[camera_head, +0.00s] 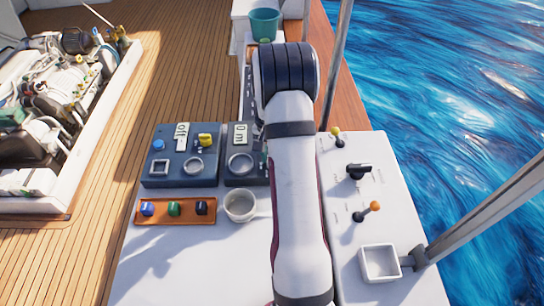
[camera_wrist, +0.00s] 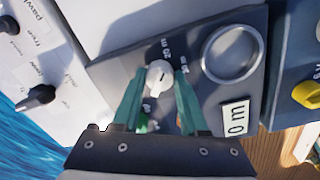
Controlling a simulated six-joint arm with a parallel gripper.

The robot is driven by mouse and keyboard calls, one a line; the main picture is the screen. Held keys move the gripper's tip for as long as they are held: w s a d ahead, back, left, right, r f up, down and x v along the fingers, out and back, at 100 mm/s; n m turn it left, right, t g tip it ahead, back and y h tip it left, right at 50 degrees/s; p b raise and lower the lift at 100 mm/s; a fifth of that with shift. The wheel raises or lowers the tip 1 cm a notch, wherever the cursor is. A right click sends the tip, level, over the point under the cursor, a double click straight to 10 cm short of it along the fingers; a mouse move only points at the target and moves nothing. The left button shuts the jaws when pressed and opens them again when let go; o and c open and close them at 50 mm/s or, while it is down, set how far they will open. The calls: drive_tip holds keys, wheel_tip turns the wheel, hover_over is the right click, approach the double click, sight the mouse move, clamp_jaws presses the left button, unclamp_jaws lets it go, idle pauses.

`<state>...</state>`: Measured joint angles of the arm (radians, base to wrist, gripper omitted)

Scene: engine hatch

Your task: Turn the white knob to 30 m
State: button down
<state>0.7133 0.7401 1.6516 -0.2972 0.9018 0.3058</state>
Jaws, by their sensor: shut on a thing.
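The white knob (camera_wrist: 159,74) sits on a dark panel (camera_wrist: 110,68) in the wrist view, with small depth labels printed around it. My gripper (camera_wrist: 157,84) has its two green fingers on either side of the knob and is shut on it. I cannot tell clearly which label the knob points to. A white display plate (camera_wrist: 235,117) on the same panel reads "0 m"; it also shows in the head view (camera_head: 240,133). A round ring (camera_wrist: 231,52) sits beside the knob. In the head view my arm hides the knob and gripper.
A second dark panel (camera_head: 181,172) with an "off" plate and yellow knob (camera_head: 205,140) stands to the left. A cup (camera_head: 240,205) and an orange tray (camera_head: 175,211) are in front. A white panel with black and orange-tipped levers (camera_head: 367,211) lies right.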

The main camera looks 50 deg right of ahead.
drive_tip(key=m, duration=0.5)
drive_tip(key=shift+d+m, duration=0.1)
drive_tip(key=shift+m, duration=2.2)
drive_tip(key=shift+c, duration=2.2)
unclamp_jaws()
wheel_tip(320, 180, up, 16)
drive_tip(key=shift+w+d, duration=0.15)
drive_tip(key=shift+w, duration=0.2)
